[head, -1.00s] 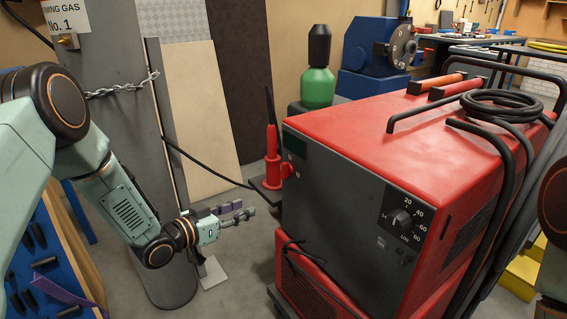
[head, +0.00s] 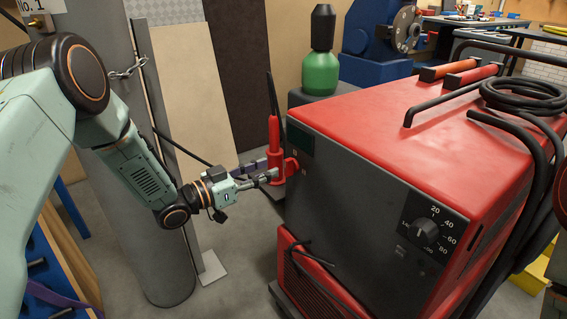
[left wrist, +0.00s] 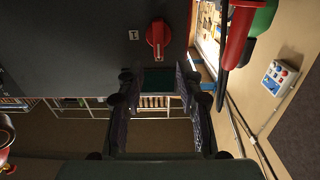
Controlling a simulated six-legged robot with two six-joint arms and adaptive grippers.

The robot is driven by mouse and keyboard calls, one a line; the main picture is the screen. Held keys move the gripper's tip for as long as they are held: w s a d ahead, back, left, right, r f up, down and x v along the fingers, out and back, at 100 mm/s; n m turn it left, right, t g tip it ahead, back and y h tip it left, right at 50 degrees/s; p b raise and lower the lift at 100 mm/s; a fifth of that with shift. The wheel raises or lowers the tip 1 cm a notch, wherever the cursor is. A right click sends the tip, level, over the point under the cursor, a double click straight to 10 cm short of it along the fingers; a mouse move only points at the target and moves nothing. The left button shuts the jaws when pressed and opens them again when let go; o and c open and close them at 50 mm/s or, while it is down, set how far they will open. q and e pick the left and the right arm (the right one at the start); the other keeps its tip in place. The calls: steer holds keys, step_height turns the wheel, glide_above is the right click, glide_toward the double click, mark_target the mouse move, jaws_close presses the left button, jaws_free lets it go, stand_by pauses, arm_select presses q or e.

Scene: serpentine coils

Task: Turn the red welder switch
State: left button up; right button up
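The red welder switch (head: 291,167) is a small red rotary knob on the upper left of the welder's dark front panel. In the left wrist view the switch (left wrist: 158,39) shows whole, beyond the fingertips, its handle upright in the picture beside a small "1" label. My left gripper (head: 268,171) reaches in from the left, its fingers pointing at the switch and close to it. In the left wrist view the gripper (left wrist: 157,83) has its two fingers spread apart with nothing between them. Contact with the switch cannot be made out. My right gripper is not in view.
The red welder (head: 430,120) fills the right side, with a numbered dial (head: 424,231) lower on its panel. A red torch (head: 273,150) stands just behind the switch. A green gas bottle (head: 320,72) is behind, and a grey cylinder (head: 160,240) stands beside my left arm.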

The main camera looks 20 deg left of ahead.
mark_target(285, 162)
arm_select(q)
steer(key=x, duration=0.2)
steer(key=b+x, duration=0.1)
steer(key=x, duration=0.2)
steer(key=shift+d+f, duration=0.2)
steer(key=shift+f, duration=0.05)
steer(key=shift+w+d+r+b, duration=0.15)
steer(key=shift+w+d+b, duration=0.1)
steer(key=shift+w+b, duration=0.1)
jaws_close()
